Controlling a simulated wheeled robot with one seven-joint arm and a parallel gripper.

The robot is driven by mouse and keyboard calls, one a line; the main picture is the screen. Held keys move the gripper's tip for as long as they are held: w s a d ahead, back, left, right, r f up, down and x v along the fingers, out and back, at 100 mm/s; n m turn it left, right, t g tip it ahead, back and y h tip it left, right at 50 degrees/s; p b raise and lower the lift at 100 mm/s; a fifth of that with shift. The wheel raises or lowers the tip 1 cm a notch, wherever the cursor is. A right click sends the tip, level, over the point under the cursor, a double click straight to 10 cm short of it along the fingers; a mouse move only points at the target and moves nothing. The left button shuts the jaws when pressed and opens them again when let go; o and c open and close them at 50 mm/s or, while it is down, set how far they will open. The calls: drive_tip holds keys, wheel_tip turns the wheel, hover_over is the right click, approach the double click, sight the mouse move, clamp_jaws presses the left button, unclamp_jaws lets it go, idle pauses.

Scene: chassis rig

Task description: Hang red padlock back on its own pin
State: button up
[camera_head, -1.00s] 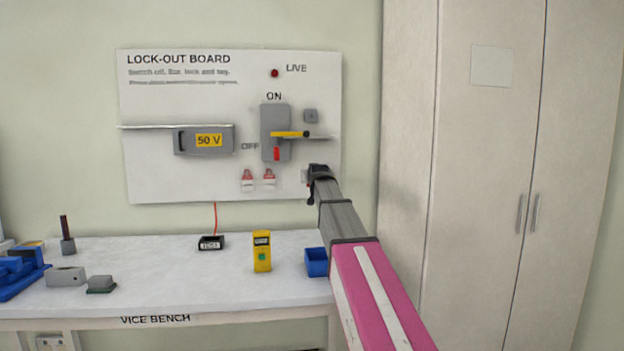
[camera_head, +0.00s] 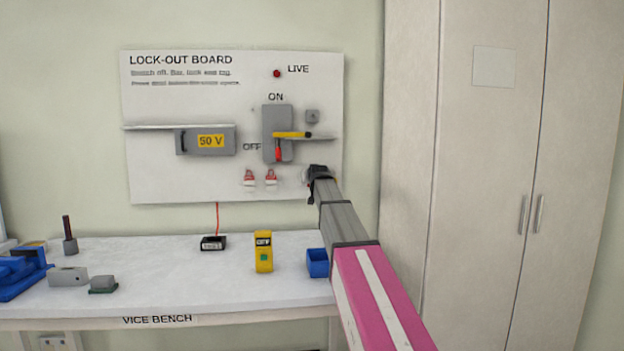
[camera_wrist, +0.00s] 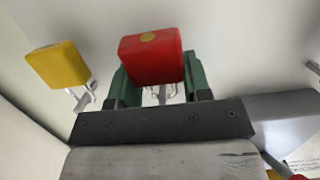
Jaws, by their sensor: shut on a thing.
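The red padlock (camera_wrist: 153,58) shows in the wrist view with a yellow dot on its body. My gripper (camera_wrist: 157,80) is shut on it, one green finger at each side. Its pale shackle (camera_wrist: 163,95) points toward the gripper's palm. I cannot tell whether the shackle touches a pin. In the head view my gripper (camera_head: 319,174) is at the lower right of the lock-out board (camera_head: 160,180), and the padlock is hidden there. A yellow padlock (camera_wrist: 58,64) is apart from the red one, to its left, with its shackle by a metal pin or hook.
On the board are a switch with a red handle (camera_head: 278,154), a yellow bar (camera_head: 292,135), a 50 V box (camera_head: 205,141) and two red-and-white tags (camera_head: 271,177). The bench below holds a yellow meter (camera_head: 263,252) and a blue bin (camera_head: 317,263). A cabinet (camera_head: 480,180) stands at right.

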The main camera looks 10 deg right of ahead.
idle(0.4)
drive_tip(key=o, duration=1.1)
drive_tip(key=shift+c, duration=0.2)
drive_tip(key=shift+s, duration=0.1)
